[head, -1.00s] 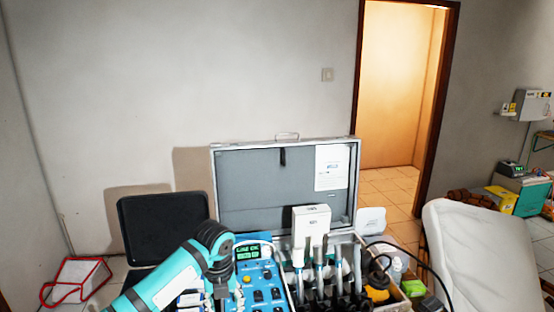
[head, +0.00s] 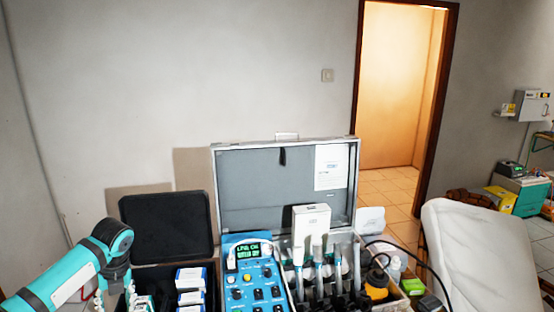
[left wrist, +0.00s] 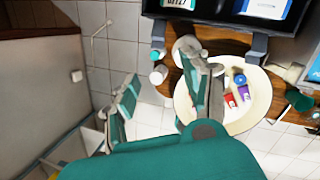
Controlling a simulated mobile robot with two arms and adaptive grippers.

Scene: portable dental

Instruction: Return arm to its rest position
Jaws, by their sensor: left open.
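My left arm comes in from the left in the head view, with its turquoise wrist bent downward beside the black case. My left gripper (head: 114,292) hangs below it at the bottom edge, partly cut off by the frame. Its jaws are apart and I see nothing held between them. My right gripper is in neither view.
An open black case (head: 168,228) with several small boxes (head: 190,283) stands right of my left arm. The blue control panel (head: 253,285) and a grey case with upright handpieces (head: 285,190) lie further right. A white couch (head: 478,255) stands at the right. The left wrist view shows a round tray (left wrist: 262,108).

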